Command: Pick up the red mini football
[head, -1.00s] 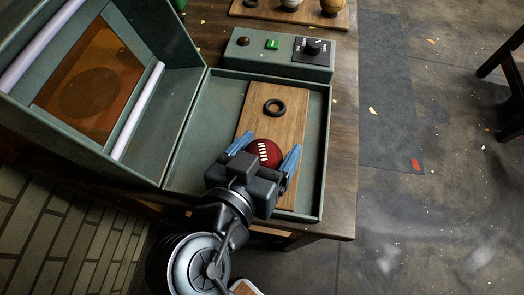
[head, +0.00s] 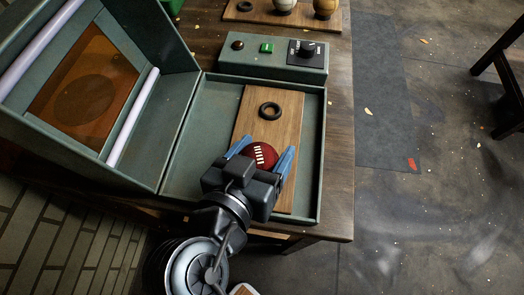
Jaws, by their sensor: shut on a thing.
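The red mini football (head: 262,154) has white laces and shows between the blue fingers of my gripper (head: 262,152) in the head view. My gripper is shut on the ball, with one finger on its left and one on its right. The ball is over the wooden board (head: 289,112) inside the open green case (head: 197,158). Whether the ball touches the board cannot be told. The gripper's body hides the ball's near side.
A black ring (head: 270,111) lies on the board beyond the ball. A green control box (head: 272,60) with a knob stands behind the case. The case lid (head: 136,136) stands open at left. More balls (head: 285,4) sit on a rack at the back.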

